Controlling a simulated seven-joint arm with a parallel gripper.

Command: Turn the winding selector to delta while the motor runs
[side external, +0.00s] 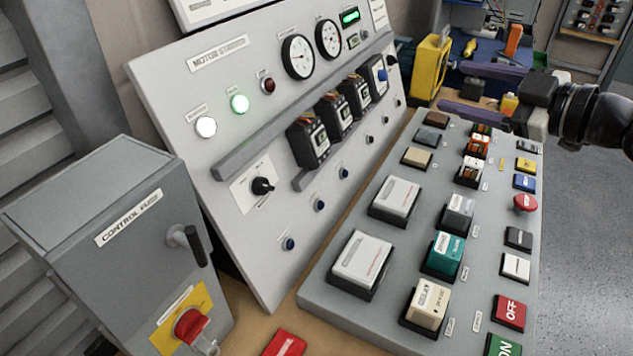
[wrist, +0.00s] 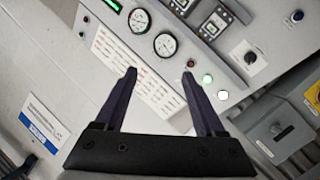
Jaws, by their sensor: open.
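The winding selector (side external: 262,186) is a black rotary knob on a white plate, low on the sloped grey motor starter panel (side external: 225,75). The plate's lettering is too small to read. It also shows at the right in the wrist view (wrist: 250,57). My gripper (side external: 449,86) is open and empty, to the right of the panel and well apart from the knob. In the wrist view its two dark fingers (wrist: 159,76) are spread with nothing between them. The green lamp (side external: 239,103) and white lamp (side external: 205,127) look lit; the red lamp (side external: 267,86) looks dark. No motor is recognisable.
A grey control fuse box (side external: 128,225) with a black handle and red rotary switch stands left of the panel. A grey desk (side external: 405,315) carries several blocks, buttons and a red mushroom button (side external: 525,203). Black breaker modules (side external: 310,140) project from the panel above the knob.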

